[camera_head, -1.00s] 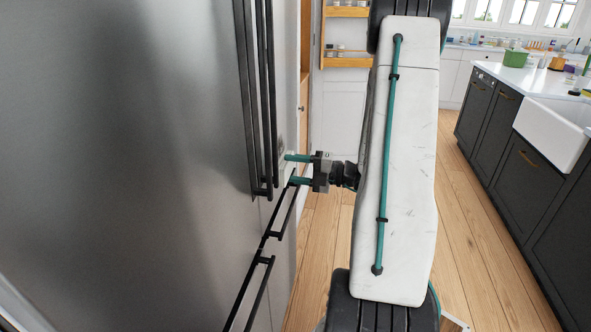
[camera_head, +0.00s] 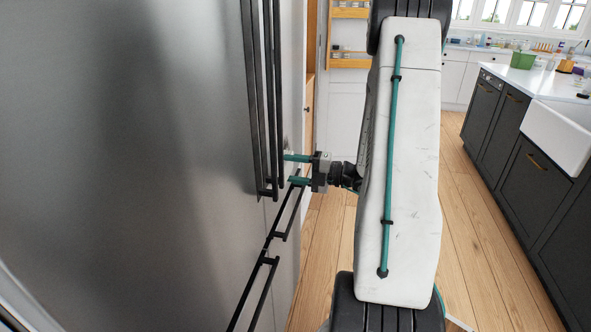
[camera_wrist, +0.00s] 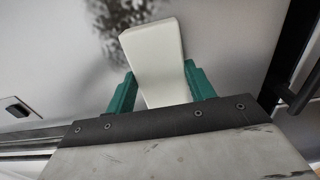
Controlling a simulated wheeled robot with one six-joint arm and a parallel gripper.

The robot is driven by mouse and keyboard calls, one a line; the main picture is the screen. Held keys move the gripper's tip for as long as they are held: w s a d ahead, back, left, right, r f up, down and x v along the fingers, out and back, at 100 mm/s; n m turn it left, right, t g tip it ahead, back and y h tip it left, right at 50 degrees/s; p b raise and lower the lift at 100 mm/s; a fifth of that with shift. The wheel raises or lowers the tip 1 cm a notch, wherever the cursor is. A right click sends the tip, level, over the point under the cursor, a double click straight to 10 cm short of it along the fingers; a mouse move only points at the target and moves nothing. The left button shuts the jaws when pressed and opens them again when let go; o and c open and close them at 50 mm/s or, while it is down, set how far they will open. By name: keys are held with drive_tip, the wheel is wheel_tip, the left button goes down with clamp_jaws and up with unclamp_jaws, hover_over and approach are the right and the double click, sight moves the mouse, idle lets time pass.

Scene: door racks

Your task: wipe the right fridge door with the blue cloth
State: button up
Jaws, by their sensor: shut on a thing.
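My gripper (camera_head: 290,169) reaches left toward the fridge, just beyond the long door handles. In the wrist view, its teal fingers (camera_wrist: 160,88) are shut on a smooth off-white block (camera_wrist: 153,55). No blue cloth is in view. The right fridge door (camera_head: 292,85) is a narrow grey strip past the handles in the head view. It fills most of the wrist view as a pale grey surface (camera_wrist: 230,40). A dark speckled smudge (camera_wrist: 118,22) lies on it at the block's upper left. I cannot tell whether the block touches the door.
Long black door handles (camera_head: 262,100) stand out near the gripper. A dark bar (camera_wrist: 296,55) shows at the wrist view's right. Drawer handles (camera_head: 290,210) run below. A dark island with a white sink (camera_head: 557,135) stands right, with wooden floor (camera_head: 455,240) between.

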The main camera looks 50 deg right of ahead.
sight(292, 154)
drive_tip(key=shift+w+d, duration=0.4)
drive_tip(key=shift+d, duration=0.4)
drive_tip(key=shift+w+d, duration=0.35)
drive_tip(key=shift+d, duration=0.4)
drive_tip(key=shift+w+d, duration=0.9)
drive_tip(key=shift+d, duration=0.55)
drive_tip(key=shift+w+d, duration=0.95)
drive_tip(key=shift+d, duration=0.5)
drive_tip(key=shift+w+d, duration=0.9)
drive_tip(key=shift+d, duration=0.55)
drive_tip(key=shift+s+a, duration=0.5)
drive_tip(key=shift+a, duration=0.25)
drive_tip(key=shift+s+a, duration=0.5)
drive_tip(key=shift+a, duration=0.2)
